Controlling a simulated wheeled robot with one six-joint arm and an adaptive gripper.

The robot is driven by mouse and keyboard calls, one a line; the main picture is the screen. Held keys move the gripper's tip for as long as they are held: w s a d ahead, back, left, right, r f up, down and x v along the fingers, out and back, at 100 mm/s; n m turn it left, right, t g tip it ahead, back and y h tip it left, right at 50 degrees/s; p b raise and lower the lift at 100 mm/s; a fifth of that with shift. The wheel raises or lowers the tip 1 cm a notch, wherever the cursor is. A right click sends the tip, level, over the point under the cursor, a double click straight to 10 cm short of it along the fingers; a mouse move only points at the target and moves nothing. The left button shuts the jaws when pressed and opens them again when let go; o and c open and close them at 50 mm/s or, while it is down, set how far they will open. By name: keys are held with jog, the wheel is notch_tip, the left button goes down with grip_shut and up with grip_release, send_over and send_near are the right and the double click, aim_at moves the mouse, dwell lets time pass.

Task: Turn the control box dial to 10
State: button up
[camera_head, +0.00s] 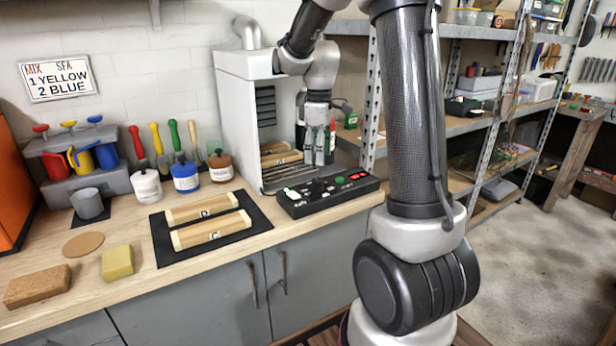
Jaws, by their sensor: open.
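The black control box (313,203) lies on the workbench in front of the white cabinet. Its top carries a white knob-like part (291,194) at the left, a green button (339,180) and red parts (358,175) at the right. Which part is the dial, and its number, are too small to tell. My gripper (318,160) points down above and behind the box, in front of the cabinet opening. It is open, appears apart from the box, and nothing is clearly seen between its fingers.
The white cabinet (234,115) holds wooden pieces inside. A black mat (160,236) with two wooden blocks lies left of the box. Paint jars (186,178), a yellow sponge (117,262) and a cork block (38,286) stand further left. Metal shelving (372,100) rises at the right.

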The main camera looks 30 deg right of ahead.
aim_at(318, 180)
jog(key=shift+f+n, duration=0.15)
jog(key=shift+n, duration=0.15)
jog(key=shift+f, duration=0.3)
notch_tip(318, 180, down, 7)
jog(key=c, duration=1)
